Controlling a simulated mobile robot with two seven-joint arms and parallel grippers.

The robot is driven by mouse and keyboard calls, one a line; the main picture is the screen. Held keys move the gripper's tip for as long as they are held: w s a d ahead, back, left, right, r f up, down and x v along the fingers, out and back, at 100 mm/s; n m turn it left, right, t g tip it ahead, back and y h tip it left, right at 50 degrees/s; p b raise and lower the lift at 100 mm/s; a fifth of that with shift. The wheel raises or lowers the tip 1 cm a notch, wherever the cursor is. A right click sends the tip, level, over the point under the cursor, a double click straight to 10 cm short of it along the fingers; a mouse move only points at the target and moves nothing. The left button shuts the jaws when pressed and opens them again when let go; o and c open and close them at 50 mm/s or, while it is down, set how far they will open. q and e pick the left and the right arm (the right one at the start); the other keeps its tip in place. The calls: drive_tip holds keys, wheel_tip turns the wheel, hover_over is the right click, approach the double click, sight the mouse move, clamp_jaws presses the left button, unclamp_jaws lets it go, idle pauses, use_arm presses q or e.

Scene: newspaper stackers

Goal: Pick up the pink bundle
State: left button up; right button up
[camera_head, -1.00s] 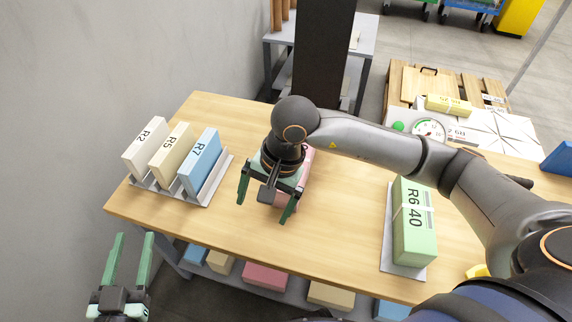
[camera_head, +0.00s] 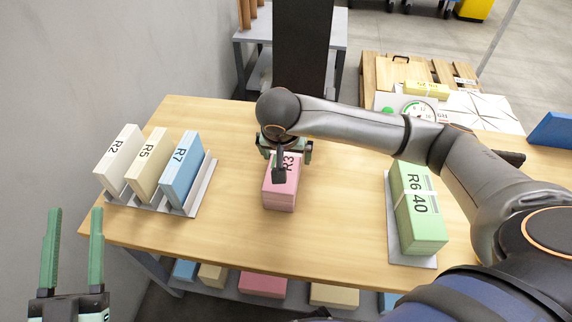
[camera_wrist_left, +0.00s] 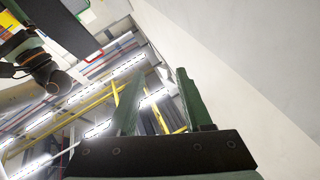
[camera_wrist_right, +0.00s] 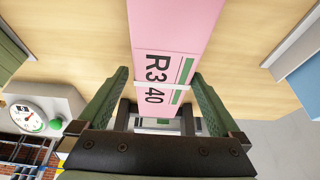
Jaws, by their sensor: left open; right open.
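The pink bundle (camera_head: 281,190), marked R3, lies on the wooden table in the middle of the head view. In the right wrist view the pink bundle (camera_wrist_right: 172,45) shows its "R3 40" label and a white strap. My right gripper (camera_head: 284,152) is open above the far end of the bundle. In the right wrist view its fingers (camera_wrist_right: 160,95) stand on either side of the bundle, with a gap on each side. My left gripper (camera_head: 72,240) is open and empty off the table's left front corner. Its fingers (camera_wrist_left: 157,100) point up at the ceiling in the left wrist view.
A rack (camera_head: 203,186) holds upright bundles R2, R5 and R7 on the left. A green bundle R6 (camera_head: 418,207) lies on a tray (camera_head: 392,235) to the right. A scale (camera_head: 418,108) stands beyond the table. The table (camera_head: 325,225) is bare around the pink bundle.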

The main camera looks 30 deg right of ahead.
drive_tip(key=x, duration=0.2)
drive_tip(key=b+x, duration=0.1)
drive_tip(key=x, duration=0.1)
drive_tip(key=shift+w+f, duration=0.3)
drive_tip(key=shift+w, duration=0.05)
drive_tip(key=shift+w+d+f+b, duration=0.15)
drive_tip(key=shift+f+b, duration=0.05)
drive_tip(key=shift+b, duration=0.1)
use_arm(q)
drive_tip(key=s+r+m+t+h, duration=0.1)
drive_tip(key=s+r+m+h, duration=0.3)
drive_tip(key=r, duration=0.3)
drive_tip(key=shift+s+d+r+h, duration=0.15)
drive_tip(key=shift+s+d+h, duration=0.2)
drive_tip(key=shift+h, duration=0.55)
drive_tip(key=shift+w, duration=0.1)
use_arm(e)
drive_tip(key=shift+c, duration=0.2)
clamp_jaws()
drive_tip(key=shift+r, duration=0.15)
